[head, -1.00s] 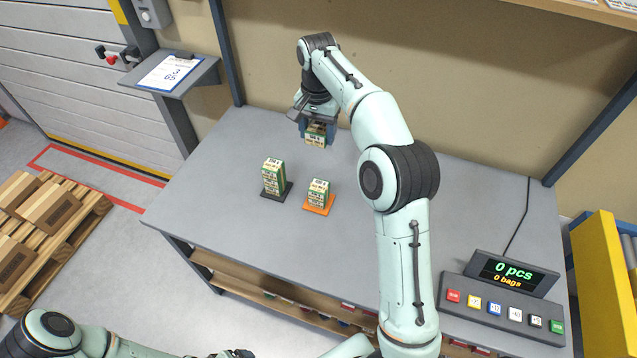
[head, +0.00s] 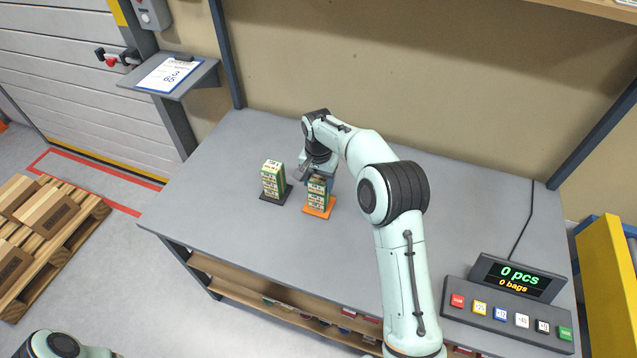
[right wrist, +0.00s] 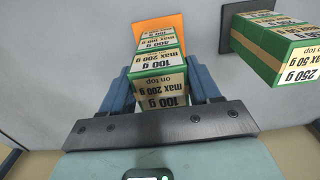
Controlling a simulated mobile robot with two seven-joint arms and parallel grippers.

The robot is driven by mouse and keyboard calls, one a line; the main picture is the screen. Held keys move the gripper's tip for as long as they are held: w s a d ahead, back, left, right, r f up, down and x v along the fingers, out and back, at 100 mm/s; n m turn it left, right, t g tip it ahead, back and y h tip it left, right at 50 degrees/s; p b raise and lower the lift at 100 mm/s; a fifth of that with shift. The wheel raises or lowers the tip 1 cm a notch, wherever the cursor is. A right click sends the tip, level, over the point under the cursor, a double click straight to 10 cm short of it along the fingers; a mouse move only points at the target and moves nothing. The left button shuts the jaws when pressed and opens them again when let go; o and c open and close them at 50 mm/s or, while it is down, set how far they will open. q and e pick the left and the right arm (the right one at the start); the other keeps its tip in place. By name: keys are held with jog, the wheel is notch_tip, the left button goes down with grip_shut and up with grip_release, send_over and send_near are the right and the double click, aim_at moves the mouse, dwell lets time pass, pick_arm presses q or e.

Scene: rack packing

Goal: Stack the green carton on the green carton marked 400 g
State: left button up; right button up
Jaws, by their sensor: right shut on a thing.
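My right gripper (head: 318,177) is shut on a small green carton (right wrist: 160,95) marked 100 g, max 200 g on top; its blue fingers lie on either side in the right wrist view. The held carton is directly over the green carton marked 400 g (right wrist: 155,42), which stands on the orange mat (head: 318,211). In the head view they look lined up as one upright column. I cannot tell whether the held carton rests on what is below or is slightly above it. The left gripper is out of view.
Close to the left, a second green stack (head: 273,180) stands on a dark mat (head: 276,198); a carton there reads 250 g (right wrist: 295,72). A counter display (head: 518,277) with coloured buttons is at the table's right. The rest of the grey table (head: 230,225) is clear.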

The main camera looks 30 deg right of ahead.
aim_at(318, 179)
jog(key=shift+f, duration=0.35)
jog(key=shift+f, duration=0.1)
jog(key=o, duration=1.1)
notch_tip(318, 179, up, 11)
jog(key=shift+w+r+p, duration=0.1)
jog(key=shift+w+p, duration=0.05)
jog(key=shift+p, duration=0.6)
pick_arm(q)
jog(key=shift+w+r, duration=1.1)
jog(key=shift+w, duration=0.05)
pick_arm(e)
jog(key=shift+r, duration=0.5)
